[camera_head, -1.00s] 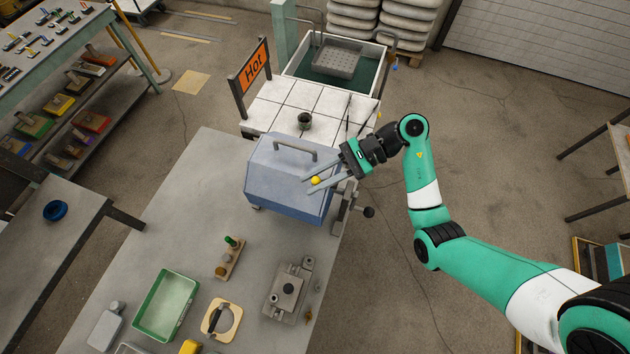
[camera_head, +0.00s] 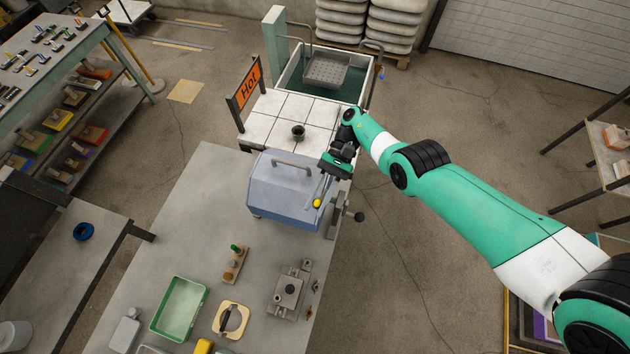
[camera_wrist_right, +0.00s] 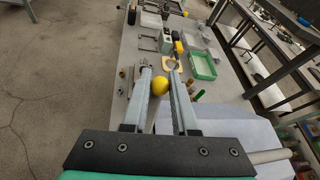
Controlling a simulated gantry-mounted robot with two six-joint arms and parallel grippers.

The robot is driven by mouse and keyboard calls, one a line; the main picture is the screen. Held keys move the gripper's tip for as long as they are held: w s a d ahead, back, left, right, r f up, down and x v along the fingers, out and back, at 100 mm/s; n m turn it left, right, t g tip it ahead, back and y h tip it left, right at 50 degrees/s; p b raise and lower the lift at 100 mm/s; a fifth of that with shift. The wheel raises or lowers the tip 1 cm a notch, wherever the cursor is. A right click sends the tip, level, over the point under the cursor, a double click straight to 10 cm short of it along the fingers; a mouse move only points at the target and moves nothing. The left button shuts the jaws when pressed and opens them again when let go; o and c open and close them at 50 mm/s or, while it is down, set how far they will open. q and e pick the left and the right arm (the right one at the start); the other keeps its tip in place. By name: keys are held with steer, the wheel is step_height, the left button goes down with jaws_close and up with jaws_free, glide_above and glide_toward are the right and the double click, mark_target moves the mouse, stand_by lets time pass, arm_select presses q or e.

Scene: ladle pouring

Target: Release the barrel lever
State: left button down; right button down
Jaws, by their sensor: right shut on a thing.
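A blue-grey box-shaped housing (camera_head: 285,192) with a handle on top stands on the grey table. The lever's yellow ball knob (camera_head: 317,203) shows at its right side. My right gripper (camera_head: 320,193) reaches down from the far side, and its fingers are shut on the knob. In the right wrist view, the knob (camera_wrist_right: 160,86) sits between the two finger ends. My left gripper is in neither view.
A dark ball-ended arm (camera_head: 359,216) sticks out beyond the table's right edge. A tiled bench (camera_head: 275,125) with a "Hot" sign (camera_head: 247,85) and a small dark pot (camera_head: 298,132) stands behind. A green tray (camera_head: 180,308) and a metal fixture (camera_head: 289,287) lie nearer.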

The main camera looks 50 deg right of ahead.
steer(key=shift+s+n+g+b, duration=0.15)
steer(key=shift+n+g+b, duration=0.25)
steer(key=shift+s, duration=0.1)
steer(key=c, duration=1)
jaws_free()
